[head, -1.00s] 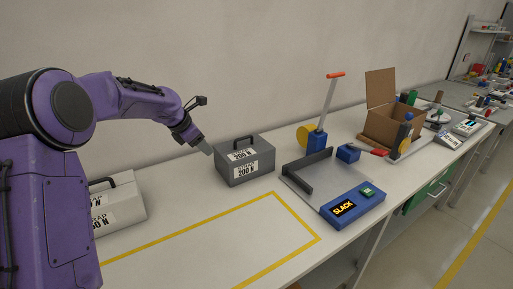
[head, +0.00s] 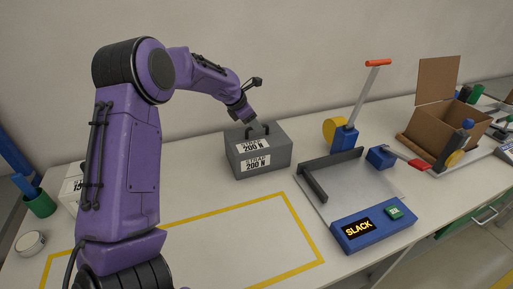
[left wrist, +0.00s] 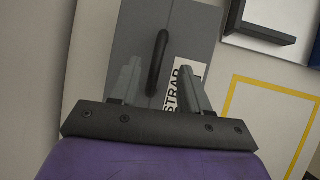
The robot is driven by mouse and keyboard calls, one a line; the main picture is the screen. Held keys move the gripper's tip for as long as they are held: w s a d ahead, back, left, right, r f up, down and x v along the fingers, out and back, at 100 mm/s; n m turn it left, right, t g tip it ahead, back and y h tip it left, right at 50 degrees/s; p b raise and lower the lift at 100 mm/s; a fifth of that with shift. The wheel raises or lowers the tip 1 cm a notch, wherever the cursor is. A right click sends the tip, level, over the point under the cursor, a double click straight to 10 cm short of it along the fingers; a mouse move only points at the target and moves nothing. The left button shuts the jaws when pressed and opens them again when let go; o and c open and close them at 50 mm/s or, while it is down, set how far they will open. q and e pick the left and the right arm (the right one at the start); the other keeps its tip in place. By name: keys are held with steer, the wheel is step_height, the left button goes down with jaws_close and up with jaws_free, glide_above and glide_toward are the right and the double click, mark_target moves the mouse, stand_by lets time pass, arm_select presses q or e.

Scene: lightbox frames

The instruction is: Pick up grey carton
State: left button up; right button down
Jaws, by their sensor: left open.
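The grey carton (head: 262,152) stands on the table near the wall, with a dark handle on top and white labels reading "STRAP 200 N". My left gripper (head: 254,122) is just above its top, by the handle. In the left wrist view, the carton (left wrist: 188,40) lies beyond the open fingers of my left gripper (left wrist: 160,88). The black handle (left wrist: 158,62) shows between the fingers, and nothing is visibly gripped. The head view hides the fingertips partly behind the carton's top area. My right gripper is not in view.
A white carton (head: 72,186) is partly hidden behind my left arm. Right of the grey carton stands a blue device with a "SLACK" display (head: 358,228) and a grey plate. An open cardboard box (head: 452,135) stands farther right. The yellow-outlined area (head: 285,196) in front is clear.

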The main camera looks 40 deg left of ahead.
mark_target(257, 144)
arm_select(q)
steer(key=x, duration=0.4)
steer(key=shift+w+a+f, duration=0.25)
steer(key=shift+a+f, duration=0.05)
steer(key=shift+s+r, duration=0.15)
steer(key=shift+s, duration=0.1)
steer(key=shift+d, duration=0.1)
steer(key=c, duration=0.8)
jaws_close()
steer(key=shift+w, duration=0.1)
